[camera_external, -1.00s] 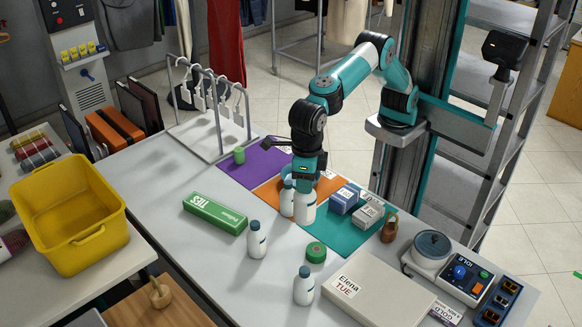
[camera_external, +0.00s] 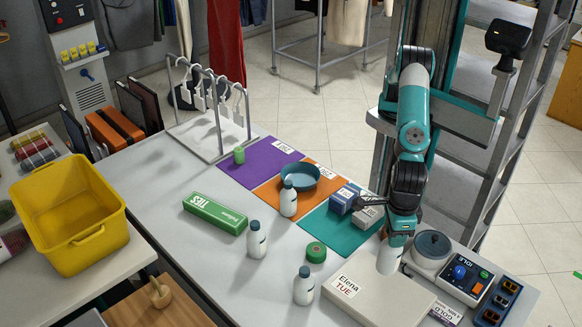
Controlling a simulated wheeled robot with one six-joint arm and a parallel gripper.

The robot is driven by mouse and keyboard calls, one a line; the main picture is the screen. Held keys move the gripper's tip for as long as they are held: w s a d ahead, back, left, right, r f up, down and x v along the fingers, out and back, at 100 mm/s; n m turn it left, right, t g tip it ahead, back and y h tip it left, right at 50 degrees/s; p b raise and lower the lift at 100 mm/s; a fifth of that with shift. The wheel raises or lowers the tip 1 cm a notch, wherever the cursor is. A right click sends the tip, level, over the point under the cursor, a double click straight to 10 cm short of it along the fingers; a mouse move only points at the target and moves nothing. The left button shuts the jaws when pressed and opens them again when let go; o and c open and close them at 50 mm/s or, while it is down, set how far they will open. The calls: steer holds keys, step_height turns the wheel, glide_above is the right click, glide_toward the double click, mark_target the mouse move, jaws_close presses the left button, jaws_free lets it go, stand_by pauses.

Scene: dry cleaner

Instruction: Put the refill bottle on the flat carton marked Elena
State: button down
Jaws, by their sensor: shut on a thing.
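The flat carton (camera_external: 375,297) lies at the front right of the table, with a label reading Elena TUE at its left corner. My gripper (camera_external: 392,246) points down above the carton's back part and is shut on a white bottle (camera_external: 388,263), which looks like the refill bottle. The bottle hangs roughly upright; its top is hidden by the gripper. I cannot tell whether its base touches the carton. Other white bottles with dark caps stand on the orange mat (camera_external: 288,201), left of it on the table (camera_external: 257,241), and beside the carton's left edge (camera_external: 303,287).
A grey round-lidded device with a control panel (camera_external: 462,272) stands close right of my gripper. A blue box (camera_external: 343,199) and a grey box (camera_external: 368,214) sit on the teal mat behind. A green tape roll (camera_external: 316,252) and green box (camera_external: 215,213) lie left.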

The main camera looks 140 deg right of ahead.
mark_target(388, 262)
step_height(388, 262, down, 10)
steer(key=shift+f+p, duration=0.25)
steer(key=shift+p, duration=0.9)
steer(key=shift+f, duration=0.1)
steer(key=c, duration=0.8)
jaws_free()
step_height(388, 262, up, 12)
steer(key=b, duration=0.4)
steer(key=shift+r, duration=0.2)
